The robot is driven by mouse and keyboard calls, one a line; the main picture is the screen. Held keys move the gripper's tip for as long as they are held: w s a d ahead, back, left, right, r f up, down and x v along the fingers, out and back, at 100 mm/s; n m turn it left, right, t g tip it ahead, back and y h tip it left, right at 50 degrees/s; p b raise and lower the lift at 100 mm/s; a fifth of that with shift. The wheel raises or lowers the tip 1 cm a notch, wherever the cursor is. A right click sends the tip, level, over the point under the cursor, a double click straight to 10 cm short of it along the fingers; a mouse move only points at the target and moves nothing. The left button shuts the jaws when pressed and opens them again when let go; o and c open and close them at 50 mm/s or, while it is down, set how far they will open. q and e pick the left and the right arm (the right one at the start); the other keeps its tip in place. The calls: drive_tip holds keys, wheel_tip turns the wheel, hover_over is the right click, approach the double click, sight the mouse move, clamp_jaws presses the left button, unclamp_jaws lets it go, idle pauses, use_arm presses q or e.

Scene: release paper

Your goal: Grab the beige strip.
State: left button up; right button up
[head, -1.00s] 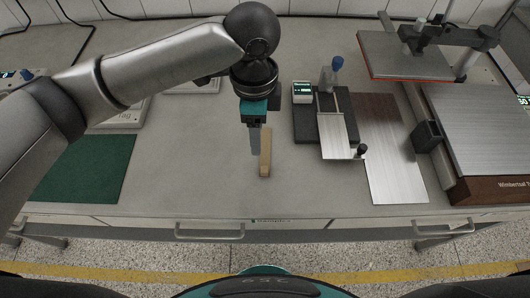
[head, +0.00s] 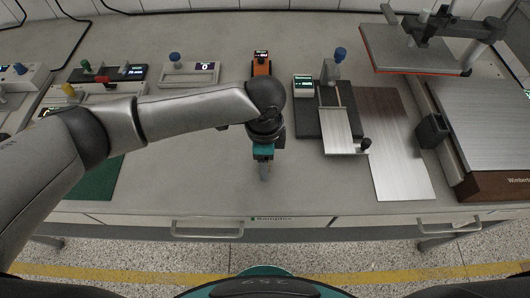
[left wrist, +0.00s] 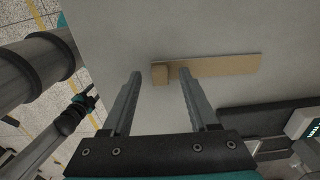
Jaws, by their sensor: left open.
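The beige strip (left wrist: 225,66) lies flat on the grey bench in the left wrist view, with a thicker block-like end at its left. In the head view the strip is hidden behind my left gripper. My left gripper (left wrist: 160,73) is open, with one finger left of the strip's thick end and the other overlapping the strip in the picture. I cannot tell whether the fingers touch it. In the head view my left gripper (head: 264,172) points down close over the bench, near its front edge. My right gripper is not in view.
A dark device with a metal plate (head: 336,130) stands to the right of the gripper, beside a flat metal sheet (head: 395,160). An orange device (head: 261,65) stands behind. A green mat (head: 95,182) lies left, partly under my arm. Bare bench lies around the gripper.

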use_arm(q)
drive_tip(key=shift+f, duration=0.1)
drive_tip(key=shift+c, duration=0.2)
clamp_jaws()
idle(0.4)
